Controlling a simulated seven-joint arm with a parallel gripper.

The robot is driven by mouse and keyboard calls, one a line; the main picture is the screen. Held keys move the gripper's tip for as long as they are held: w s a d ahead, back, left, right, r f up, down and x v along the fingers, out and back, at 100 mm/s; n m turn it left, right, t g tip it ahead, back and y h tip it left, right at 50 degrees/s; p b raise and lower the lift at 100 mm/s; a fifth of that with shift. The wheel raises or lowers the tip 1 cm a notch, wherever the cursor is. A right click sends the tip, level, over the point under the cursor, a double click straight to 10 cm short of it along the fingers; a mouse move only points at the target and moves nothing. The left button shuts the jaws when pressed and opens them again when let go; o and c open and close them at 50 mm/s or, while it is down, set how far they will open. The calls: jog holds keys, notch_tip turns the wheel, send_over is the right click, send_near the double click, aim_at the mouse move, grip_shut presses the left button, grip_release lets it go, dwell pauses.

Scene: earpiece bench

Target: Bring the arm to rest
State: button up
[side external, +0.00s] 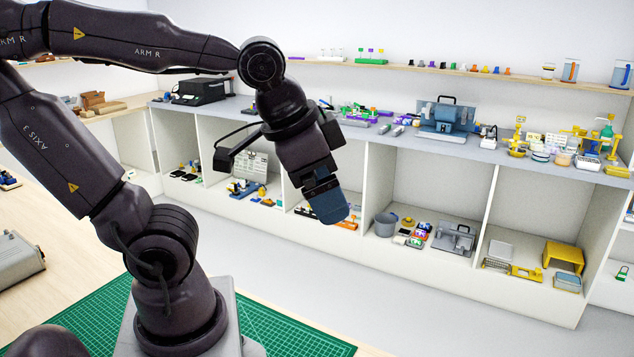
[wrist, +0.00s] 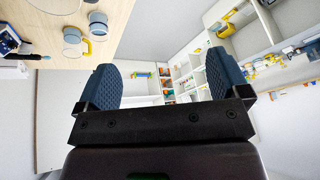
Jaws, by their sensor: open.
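My gripper (side external: 332,208) hangs from the raised, bent arm in the side external view, tilted downward in the air in front of the shelf unit. In the wrist view my gripper (wrist: 164,88) shows two blue textured fingers spread wide apart. Nothing is between them, so it is open and empty. It touches nothing that I can see.
The long shelf unit (side external: 430,142) stands behind, with many small items on its top and in its compartments. A green cutting mat (side external: 285,325) lies on the wooden bench around my base. A grey device (side external: 18,260) sits at the left. Open floor lies between bench and shelves.

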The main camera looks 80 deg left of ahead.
jog(key=shift+s+r+n+t+h, duration=0.2)
jog(key=shift+s+n+t+h, duration=0.1)
jog(key=shift+s+n, duration=0.35)
jog(key=shift+w, duration=0.1)
dwell(0.8)
